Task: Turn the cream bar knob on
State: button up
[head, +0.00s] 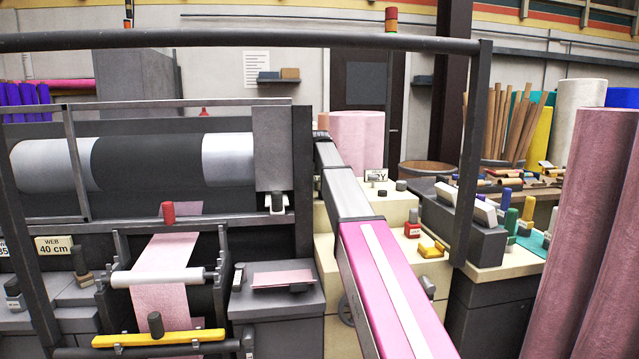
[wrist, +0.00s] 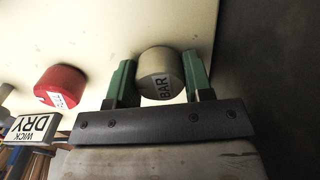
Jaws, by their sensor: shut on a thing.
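The cream bar knob (wrist: 161,74) shows in the wrist view, a round knob with a white "BAR" label on its side, standing out from a cream panel (wrist: 120,30). My gripper (wrist: 160,82) has one green finger on each side of it and is shut on it. The label faces the dark gripper body and reads tilted. In the head view my pink and grey arm reaches up and away from the lower right. The knob and the fingertips cannot be made out there.
A red knob (wrist: 60,87) with a white label sits left of the cream knob, near a "WICK DRY" sign (wrist: 33,127). In the head view a dark rail frame (head: 240,41) spans the front. Pink felt rolls (head: 590,220) stand at the right.

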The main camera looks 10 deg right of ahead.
aim_at(319, 182)
jog(key=shift+f, duration=0.1)
jog(key=o, duration=0.9)
jog(key=shift+o, duration=0.2)
jog(key=shift+r, duration=2.6)
